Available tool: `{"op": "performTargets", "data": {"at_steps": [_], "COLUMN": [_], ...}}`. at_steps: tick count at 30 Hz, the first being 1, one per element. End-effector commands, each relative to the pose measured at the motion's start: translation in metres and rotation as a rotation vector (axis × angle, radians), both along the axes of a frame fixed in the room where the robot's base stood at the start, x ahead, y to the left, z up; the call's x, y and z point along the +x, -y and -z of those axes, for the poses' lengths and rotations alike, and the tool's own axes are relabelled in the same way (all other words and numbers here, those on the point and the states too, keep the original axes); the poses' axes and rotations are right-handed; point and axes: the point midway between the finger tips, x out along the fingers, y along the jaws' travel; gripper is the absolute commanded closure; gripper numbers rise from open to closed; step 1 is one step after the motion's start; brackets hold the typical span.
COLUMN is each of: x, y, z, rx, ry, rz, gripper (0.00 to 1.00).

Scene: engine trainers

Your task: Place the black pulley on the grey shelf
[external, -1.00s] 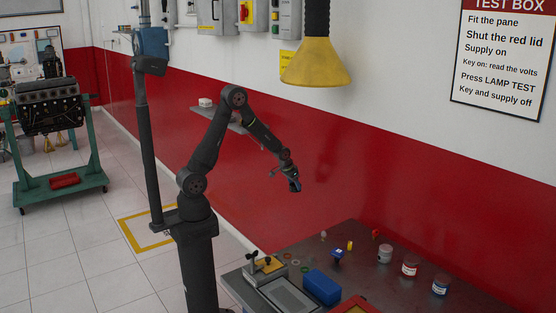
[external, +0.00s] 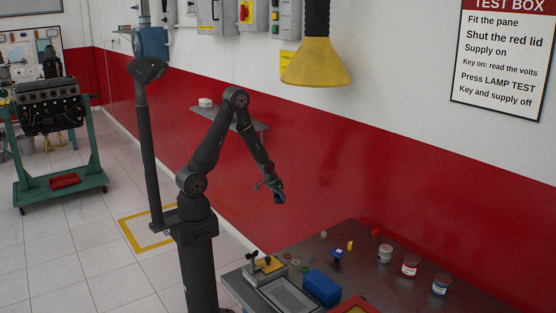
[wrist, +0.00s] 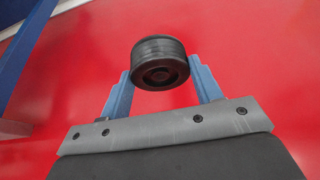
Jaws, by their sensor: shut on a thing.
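The black pulley (wrist: 160,62) is between the two blue fingers of my gripper (wrist: 162,82) in the wrist view, held near their tips. In the external view my gripper (external: 280,197) hangs in the air in front of the red wall band, above the back of the workbench; the pulley is too small to make out there. The grey shelf (external: 256,125) is on the wall behind my arm, higher than my gripper and to its left. My arm hides part of the shelf.
A small white item (external: 205,102) sits on the shelf's left end. The workbench (external: 385,292) below holds a blue box (external: 321,287), several cans and small parts.

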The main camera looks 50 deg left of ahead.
Motion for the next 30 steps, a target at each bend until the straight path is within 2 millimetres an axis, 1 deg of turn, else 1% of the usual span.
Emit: {"op": "performTargets", "data": {"at_steps": [4,8,16,19,24,28,29,30], "x": [0.001,0.002,0.002,0.002,0.001,0.001,0.002,0.006], "y": [0.000,0.000,0.000,0.000,0.000,0.000,0.003,0.011], "z": [-0.013,-0.040,-0.120,-0.145,-0.180,-0.203,-0.205,-0.203], "rx": [0.000,0.000,0.000,0.000,0.000,0.000,0.000,0.000], "ry": [0.004,0.008,0.010,0.009,0.007,0.006,0.004,0.000], "rz": [0.000,0.000,0.000,0.000,0.000,0.000,0.005,0.026], "gripper": [0.78,0.78,0.78,0.78,0.78,0.78,0.78,0.78]}}
